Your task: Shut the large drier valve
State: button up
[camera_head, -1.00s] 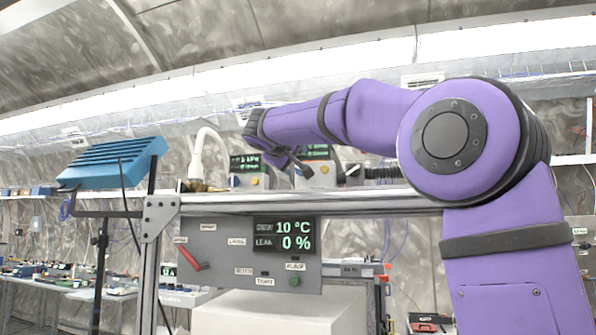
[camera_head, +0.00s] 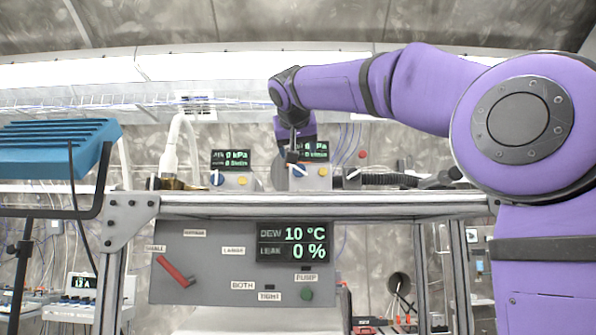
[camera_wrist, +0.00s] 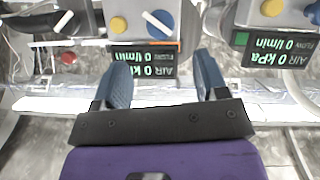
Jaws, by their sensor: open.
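I cannot tell for certain which control is the large drier valve. A middle display box has a blue knob with a white bar (camera_head: 298,171) and a yellow knob (camera_head: 323,170); the blue knob also shows in the wrist view (camera_wrist: 158,22). A black knob with a white bar (camera_head: 352,176) sits to its right, and in the wrist view (camera_wrist: 64,20). A similar box at left has a blue knob (camera_head: 217,179). My gripper (camera_wrist: 163,78) is open and empty, its fingers apart, close by the middle box's blue knob and not visibly gripping it.
A grey panel (camera_head: 210,260) hangs below the steel frame beam (camera_head: 320,204), with a red lever (camera_head: 176,271) tilted near the SMALL label and a display reading 10 °C and 0 %. A white hose (camera_head: 170,145) and a blue finned unit (camera_head: 55,148) stand at left.

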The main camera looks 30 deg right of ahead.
aim_at(299, 170)
jog(key=x, duration=0.9)
jog(key=shift+w+d+f, duration=0.15)
jog(key=shift+w+f, duration=0.05)
jog(key=shift+w, duration=0.05)
jog(key=shift+c, duration=0.3)
jog(key=c, duration=0.9)
